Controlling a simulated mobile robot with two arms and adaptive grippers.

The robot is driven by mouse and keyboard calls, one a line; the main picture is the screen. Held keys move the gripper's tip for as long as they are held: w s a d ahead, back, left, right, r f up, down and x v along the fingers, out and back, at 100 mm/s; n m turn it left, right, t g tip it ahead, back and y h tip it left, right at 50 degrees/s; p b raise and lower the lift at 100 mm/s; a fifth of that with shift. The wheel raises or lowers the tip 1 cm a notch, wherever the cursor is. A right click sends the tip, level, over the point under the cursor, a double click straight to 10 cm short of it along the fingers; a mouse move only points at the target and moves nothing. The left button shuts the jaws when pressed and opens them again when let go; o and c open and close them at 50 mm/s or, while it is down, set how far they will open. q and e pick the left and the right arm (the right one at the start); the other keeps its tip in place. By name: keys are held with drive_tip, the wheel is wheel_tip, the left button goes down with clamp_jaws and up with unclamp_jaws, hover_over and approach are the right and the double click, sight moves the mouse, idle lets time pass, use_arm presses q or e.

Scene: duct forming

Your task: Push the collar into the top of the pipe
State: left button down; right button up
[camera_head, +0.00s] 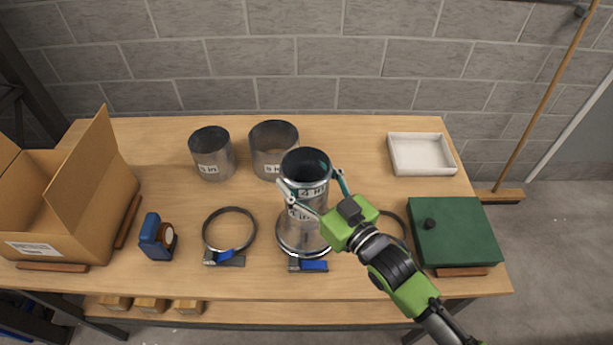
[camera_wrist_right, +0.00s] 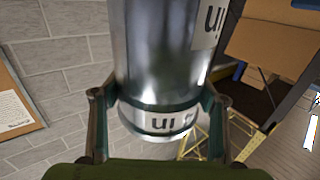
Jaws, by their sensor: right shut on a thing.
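The collar (camera_head: 312,190) is a short metal ring with a "4 in" label, upright at the top of the pipe. The pipe (camera_head: 303,228) is a shiny metal cylinder, also labelled "4 in", standing upright on the table inside a ring clamp (camera_head: 306,252). My right gripper (camera_head: 311,182) is shut on the collar, one finger on each side. In the right wrist view, which is upside down, the collar (camera_wrist_right: 158,122) sits between the fingers, against the pipe (camera_wrist_right: 160,50). I cannot tell how deep the collar sits. My left gripper is not in view.
Two wider metal cylinders (camera_head: 212,153) (camera_head: 273,148) stand behind. A loose ring clamp (camera_head: 229,209), blue tape measure (camera_head: 154,236) and cardboard box (camera_head: 55,195) are at left. A white tray (camera_head: 447,165) and green case (camera_head: 455,232) are at right.

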drive_tip(key=shift+f+p, duration=0.2)
drive_tip(key=shift+p, duration=0.1)
idle(0.4)
drive_tip(key=shift+w+r, duration=0.2)
drive_tip(key=shift+r, duration=0.1)
idle(0.6)
drive_tip(key=shift+s+f, duration=0.1)
drive_tip(key=shift+f, duration=0.45)
drive_tip(key=shift+d+p, duration=0.15)
drive_tip(key=shift+p, duration=0.3)
idle(0.4)
drive_tip(key=shift+r+p, duration=0.25)
drive_tip(key=shift+p, duration=0.05)
drive_tip(key=shift+s+f, duration=0.2)
drive_tip(key=shift+f, duration=0.15)
idle(0.8)
drive_tip(key=o, duration=1.2)
drive_tip(key=shift+w, duration=0.15)
